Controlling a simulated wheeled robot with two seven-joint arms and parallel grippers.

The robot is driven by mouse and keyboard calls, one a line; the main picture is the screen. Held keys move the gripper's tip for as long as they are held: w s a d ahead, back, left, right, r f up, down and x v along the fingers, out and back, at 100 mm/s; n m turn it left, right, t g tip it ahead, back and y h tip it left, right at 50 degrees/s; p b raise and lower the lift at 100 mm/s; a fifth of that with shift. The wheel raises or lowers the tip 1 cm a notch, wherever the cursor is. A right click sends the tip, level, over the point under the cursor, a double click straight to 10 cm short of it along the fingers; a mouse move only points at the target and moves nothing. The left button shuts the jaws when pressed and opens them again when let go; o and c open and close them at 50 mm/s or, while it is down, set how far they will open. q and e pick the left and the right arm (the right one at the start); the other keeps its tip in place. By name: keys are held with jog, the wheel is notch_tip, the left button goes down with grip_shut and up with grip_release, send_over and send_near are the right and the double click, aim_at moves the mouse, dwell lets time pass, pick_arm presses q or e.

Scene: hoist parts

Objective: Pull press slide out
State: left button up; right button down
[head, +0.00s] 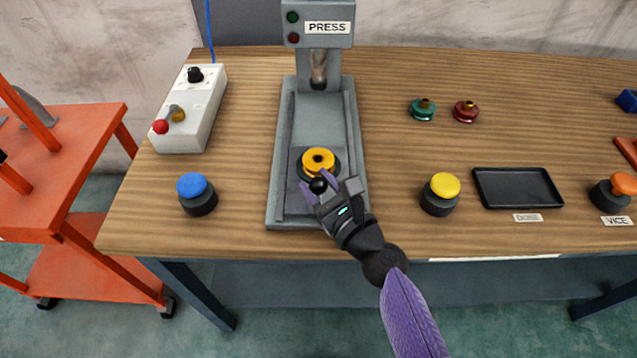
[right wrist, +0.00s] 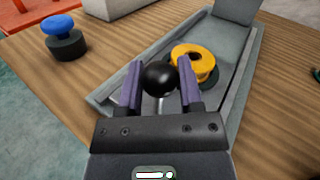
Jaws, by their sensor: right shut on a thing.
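The grey press (head: 319,60) stands at the back of the wooden table, with its base running towards the front edge. The press slide (head: 301,205) is a grey plate on that base, near its front end, clear of the ram (head: 318,70). A yellow-orange ring part (head: 318,160) sits on the slide in a dark seat; it also shows in the right wrist view (right wrist: 196,64). My right gripper (head: 318,184) is shut on the slide's black ball knob (right wrist: 159,77), with one purple finger on each side. My left gripper is not in view.
A blue button (head: 196,193) stands left of the press and a yellow button (head: 440,193) right of it. A white control box (head: 189,110) is at the back left. Green (head: 422,109) and red (head: 466,111) parts and a black tray (head: 517,187) are to the right.

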jog(key=shift+c, duration=1.4)
grip_release()
jog(key=shift+w, duration=0.1)
jog(key=v, duration=1)
